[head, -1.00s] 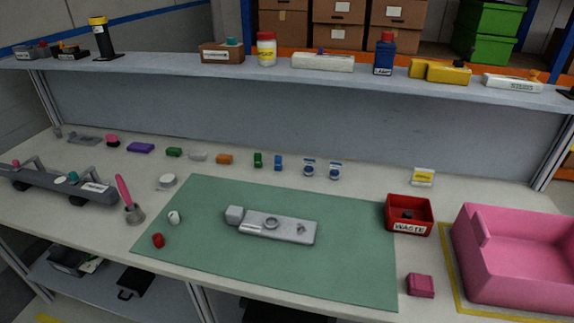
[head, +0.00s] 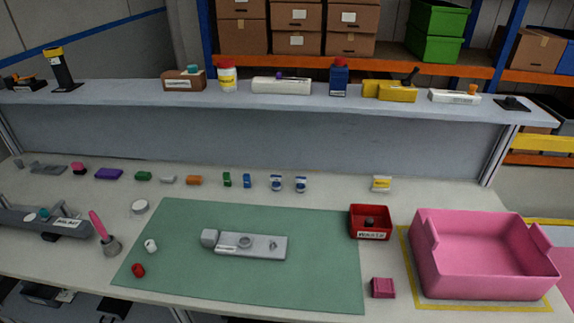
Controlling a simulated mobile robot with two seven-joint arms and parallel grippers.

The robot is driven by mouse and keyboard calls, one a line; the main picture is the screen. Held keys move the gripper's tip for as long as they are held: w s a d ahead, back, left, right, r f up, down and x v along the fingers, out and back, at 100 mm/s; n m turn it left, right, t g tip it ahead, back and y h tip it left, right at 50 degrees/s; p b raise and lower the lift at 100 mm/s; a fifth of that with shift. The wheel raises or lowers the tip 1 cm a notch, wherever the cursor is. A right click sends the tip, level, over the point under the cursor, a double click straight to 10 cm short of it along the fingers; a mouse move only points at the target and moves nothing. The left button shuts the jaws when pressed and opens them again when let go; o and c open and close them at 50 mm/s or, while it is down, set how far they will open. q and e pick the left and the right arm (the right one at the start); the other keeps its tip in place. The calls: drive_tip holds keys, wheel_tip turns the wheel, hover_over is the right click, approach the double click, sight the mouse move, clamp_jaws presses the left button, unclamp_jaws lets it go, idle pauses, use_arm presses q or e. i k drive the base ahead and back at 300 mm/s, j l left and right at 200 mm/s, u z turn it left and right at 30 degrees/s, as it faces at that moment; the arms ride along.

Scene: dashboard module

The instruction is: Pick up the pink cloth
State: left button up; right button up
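A small folded pink cloth (head: 383,288), darkish pink and block-shaped, lies on the bench near its front edge. It is just right of the green mat (head: 310,285) and left of the large pink bin (head: 480,283). Nothing touches it or covers it. Neither of my grippers shows in the head view.
A red waste box (head: 370,236) stands behind the cloth. A grey metal part (head: 262,246) lies on the mat. A pink-handled brush (head: 101,228) and small parts stand at left. A shelf (head: 130,97) spans the back.

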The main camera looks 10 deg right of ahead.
sight(381, 288)
drive_tip(key=k+l+z, duration=0.1)
drive_tip(key=z, duration=0.85)
